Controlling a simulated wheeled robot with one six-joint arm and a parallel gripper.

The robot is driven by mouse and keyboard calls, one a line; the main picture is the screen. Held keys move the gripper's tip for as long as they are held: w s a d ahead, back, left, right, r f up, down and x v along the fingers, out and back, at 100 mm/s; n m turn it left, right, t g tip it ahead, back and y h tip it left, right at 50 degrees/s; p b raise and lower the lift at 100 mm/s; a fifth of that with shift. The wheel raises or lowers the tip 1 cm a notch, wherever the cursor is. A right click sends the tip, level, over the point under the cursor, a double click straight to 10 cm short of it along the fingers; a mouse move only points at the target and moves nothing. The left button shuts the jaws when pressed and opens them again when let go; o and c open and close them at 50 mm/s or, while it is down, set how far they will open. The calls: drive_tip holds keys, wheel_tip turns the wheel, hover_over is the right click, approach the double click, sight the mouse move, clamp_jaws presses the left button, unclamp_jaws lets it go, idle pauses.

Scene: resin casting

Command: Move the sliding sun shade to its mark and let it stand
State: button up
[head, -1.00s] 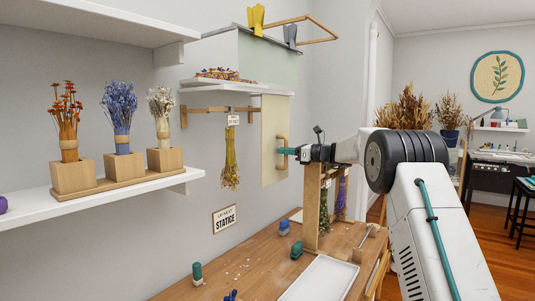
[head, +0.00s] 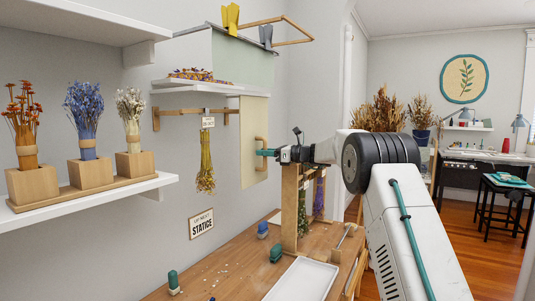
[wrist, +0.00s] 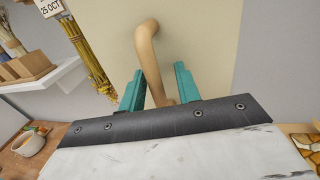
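The sun shade (head: 250,118) is a flat cream panel standing out by the wall below a white shelf; it also fills the back of the wrist view (wrist: 215,45). Its wooden bow handle (wrist: 149,55) is on the face toward my gripper and shows in the head view (head: 261,140). My gripper (wrist: 160,75) has teal fingers, one on each side of the handle's lower part. Gaps show beside the handle, so the fingers look open around it. In the head view my gripper (head: 266,153) reaches the handle from the right. I cannot make out the shade's mark.
A yellow dried bunch (head: 206,165) hangs from a wooden rail left of the shade. A wooden stand (head: 290,205) with hanging bunches is below my gripper. A shelf (head: 85,205) carries flower blocks.

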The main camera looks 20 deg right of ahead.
drive_tip(key=v, duration=0.8)
drive_tip(key=shift+s, duration=0.1)
idle(0.3)
